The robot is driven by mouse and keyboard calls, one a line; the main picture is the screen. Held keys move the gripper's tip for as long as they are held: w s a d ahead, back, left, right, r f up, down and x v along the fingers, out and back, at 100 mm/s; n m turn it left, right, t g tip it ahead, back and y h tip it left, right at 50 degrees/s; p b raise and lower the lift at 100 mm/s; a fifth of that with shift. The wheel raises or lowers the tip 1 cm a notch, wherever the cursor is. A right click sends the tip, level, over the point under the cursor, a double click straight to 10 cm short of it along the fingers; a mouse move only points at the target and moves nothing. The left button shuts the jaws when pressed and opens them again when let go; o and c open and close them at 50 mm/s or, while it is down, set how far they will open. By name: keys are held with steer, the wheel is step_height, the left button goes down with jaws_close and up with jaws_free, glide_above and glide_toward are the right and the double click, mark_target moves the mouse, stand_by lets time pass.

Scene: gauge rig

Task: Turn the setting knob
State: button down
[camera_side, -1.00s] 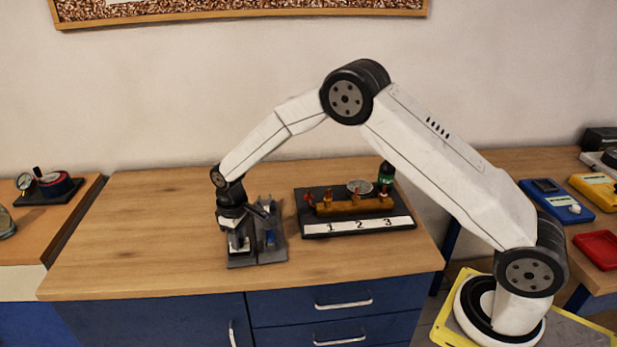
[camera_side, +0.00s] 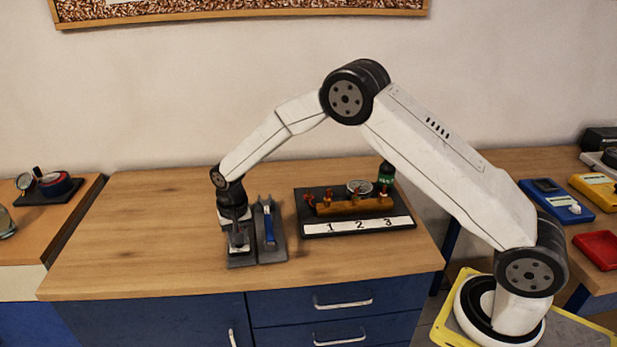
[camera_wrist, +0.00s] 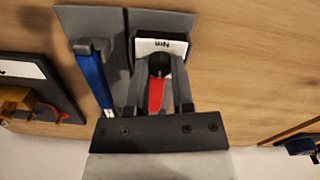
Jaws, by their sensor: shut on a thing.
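The setting knob (camera_wrist: 158,64) is a dark round knob with a red pointer (camera_wrist: 156,96), seen in the wrist view on a unit with a white "Nm" label (camera_wrist: 172,46). My gripper (camera_wrist: 160,78) has one finger on each side of the knob and is shut on it. In the side view my gripper (camera_side: 237,240) points straight down at the unit on the left dark plate (camera_side: 240,264). The knob is hidden there behind the fingers.
A blue-handled tool (camera_wrist: 95,76) lies on the adjoining dark plate, close beside my gripper. A board with a brass manifold (camera_side: 355,205), a gauge and numbers 1, 2, 3 stands to the right in the side view. The wooden top left of my gripper is clear.

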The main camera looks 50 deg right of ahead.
steer(key=shift+m, duration=0.3)
steer(key=shift+c, duration=2.3)
jaws_free()
steer(key=shift+r, duration=0.1)
steer(key=shift+r, duration=3.85)
